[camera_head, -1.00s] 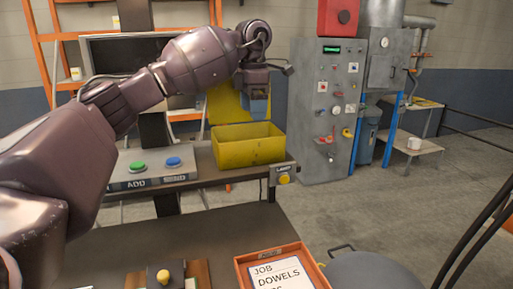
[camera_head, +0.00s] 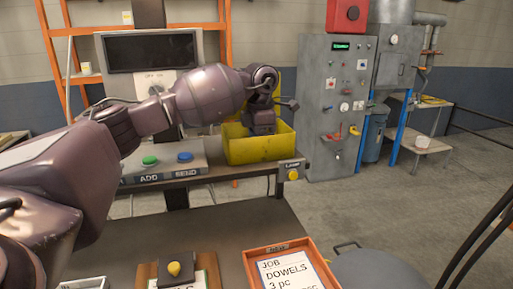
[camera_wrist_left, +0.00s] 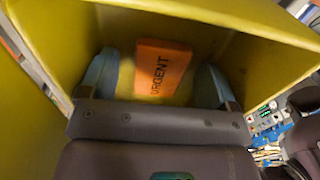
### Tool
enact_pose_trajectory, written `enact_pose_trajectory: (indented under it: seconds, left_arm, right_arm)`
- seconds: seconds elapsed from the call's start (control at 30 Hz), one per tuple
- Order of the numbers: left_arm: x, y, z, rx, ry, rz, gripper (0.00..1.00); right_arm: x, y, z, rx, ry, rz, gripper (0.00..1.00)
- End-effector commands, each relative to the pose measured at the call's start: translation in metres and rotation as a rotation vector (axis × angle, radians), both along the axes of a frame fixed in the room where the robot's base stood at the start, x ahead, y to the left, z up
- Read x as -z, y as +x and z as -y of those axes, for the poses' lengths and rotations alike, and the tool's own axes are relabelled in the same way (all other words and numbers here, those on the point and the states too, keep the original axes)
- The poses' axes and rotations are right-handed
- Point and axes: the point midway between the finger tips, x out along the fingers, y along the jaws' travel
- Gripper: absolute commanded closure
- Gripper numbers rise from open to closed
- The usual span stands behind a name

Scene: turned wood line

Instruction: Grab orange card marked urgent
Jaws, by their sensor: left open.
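The orange card (camera_wrist_left: 162,68) marked URGENT lies inside the yellow bin, seen in the left wrist view. The yellow bin (camera_head: 258,150) stands on the far shelf in the head view, and its wall (camera_wrist_left: 265,65) surrounds the card in the wrist view. My left gripper (camera_wrist_left: 157,80) is open, with one blue-grey finger on each side of the card. Whether the fingers touch the card or the bin floor I cannot tell. In the head view the left gripper (camera_head: 262,128) reaches down into the bin, its fingertips hidden by the bin's front wall. My right gripper is not in view.
A green button (camera_head: 150,160) and a blue button (camera_head: 184,157) sit left of the bin, below a dark monitor (camera_head: 150,52). An orange tray (camera_head: 251,266) with a job sheet (camera_head: 290,272) lies on the near table. A grey control cabinet (camera_head: 335,110) stands right of the bin.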

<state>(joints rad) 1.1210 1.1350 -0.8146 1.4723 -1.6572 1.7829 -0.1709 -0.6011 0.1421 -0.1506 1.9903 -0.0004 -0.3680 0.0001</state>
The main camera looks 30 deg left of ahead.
Motion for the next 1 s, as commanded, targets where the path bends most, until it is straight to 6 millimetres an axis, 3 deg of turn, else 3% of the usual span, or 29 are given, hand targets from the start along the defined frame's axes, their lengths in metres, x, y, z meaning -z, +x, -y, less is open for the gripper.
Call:
enact_pose_trajectory:
  seconds: [0.23, 0.57, 0.83, 1.0]
  left_arm:
    - [0.002, 0.000, 0.000, 0.001, 0.000, 0.000, 0.20]
    - [0.002, 0.000, 0.000, 0.000, 0.000, 0.000, 0.70]
    - [0.000, 0.000, 0.000, 0.000, -0.001, 0.001, 0.70]
    - [-0.017, 0.001, 0.001, 0.000, -0.001, 0.003, 0.70]
  right_arm:
    - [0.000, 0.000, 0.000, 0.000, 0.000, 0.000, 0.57]
    - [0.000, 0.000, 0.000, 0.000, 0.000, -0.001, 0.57]
    - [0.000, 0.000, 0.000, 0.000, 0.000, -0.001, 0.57]
    - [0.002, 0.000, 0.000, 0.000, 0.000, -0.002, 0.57]
